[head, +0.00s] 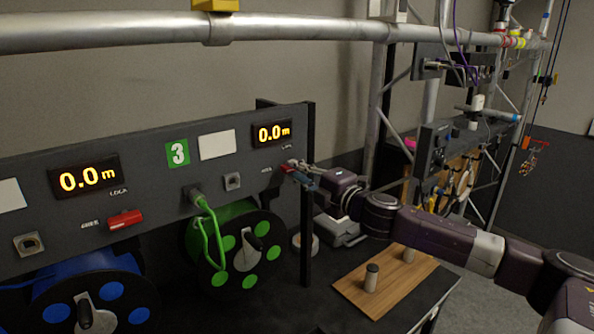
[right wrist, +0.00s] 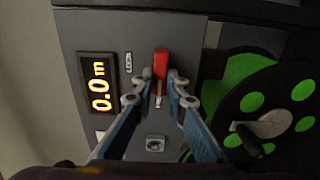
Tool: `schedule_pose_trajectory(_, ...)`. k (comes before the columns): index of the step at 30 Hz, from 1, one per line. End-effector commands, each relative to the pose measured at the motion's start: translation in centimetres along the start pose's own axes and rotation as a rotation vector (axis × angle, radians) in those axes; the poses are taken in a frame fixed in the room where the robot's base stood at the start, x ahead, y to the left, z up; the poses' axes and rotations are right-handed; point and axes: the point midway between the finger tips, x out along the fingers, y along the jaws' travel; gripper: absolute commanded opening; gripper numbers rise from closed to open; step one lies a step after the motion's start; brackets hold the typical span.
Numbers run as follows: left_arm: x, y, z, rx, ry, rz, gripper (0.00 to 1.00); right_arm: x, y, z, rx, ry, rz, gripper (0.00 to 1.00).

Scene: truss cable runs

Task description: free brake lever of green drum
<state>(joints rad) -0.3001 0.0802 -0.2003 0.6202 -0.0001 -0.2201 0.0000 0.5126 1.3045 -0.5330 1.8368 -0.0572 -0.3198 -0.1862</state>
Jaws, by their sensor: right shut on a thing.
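The green drum (head: 222,246) hangs below the grey panel (head: 150,160), with a green cable running up to a socket; it also shows at the right of the right wrist view (right wrist: 270,100). Its red brake lever (right wrist: 161,65) is on the panel beside a 0.0 m display (head: 272,133). My right gripper (head: 297,174) reaches in from the right and is shut on this lever. In the right wrist view its blue fingers (right wrist: 162,84) stand on either side of the lever's lower end. My left gripper is not in view.
A blue drum (head: 55,296) with its own red lever (head: 125,219) is at the left. A black post (head: 307,230) stands at the panel's right end. A wooden board (head: 400,280) with two cylinders lies on the dark table. A truss pipe (head: 120,27) crosses above.

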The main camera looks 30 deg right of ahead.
Motion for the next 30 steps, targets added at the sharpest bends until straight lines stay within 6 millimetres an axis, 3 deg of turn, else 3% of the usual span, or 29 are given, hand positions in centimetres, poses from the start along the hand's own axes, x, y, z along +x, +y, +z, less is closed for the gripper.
schedule_pose_trajectory(11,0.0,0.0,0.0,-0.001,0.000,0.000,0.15,0.0,-0.1,0.0,-0.009,0.000,-0.002,0.00)
schedule_pose_trajectory(12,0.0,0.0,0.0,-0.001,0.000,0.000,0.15,0.0,-0.1,0.0,-0.009,0.000,-0.002,0.16)
schedule_pose_trajectory(16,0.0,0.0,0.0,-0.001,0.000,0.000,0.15,0.0,-0.1,0.0,-0.008,0.000,-0.001,0.30)
schedule_pose_trajectory(25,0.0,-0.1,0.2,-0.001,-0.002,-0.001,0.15,0.0,0.1,0.0,-0.006,0.000,0.000,0.30)
schedule_pose_trajectory(30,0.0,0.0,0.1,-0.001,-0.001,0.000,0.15,0.0,1.1,0.0,-0.007,0.001,0.002,0.30)
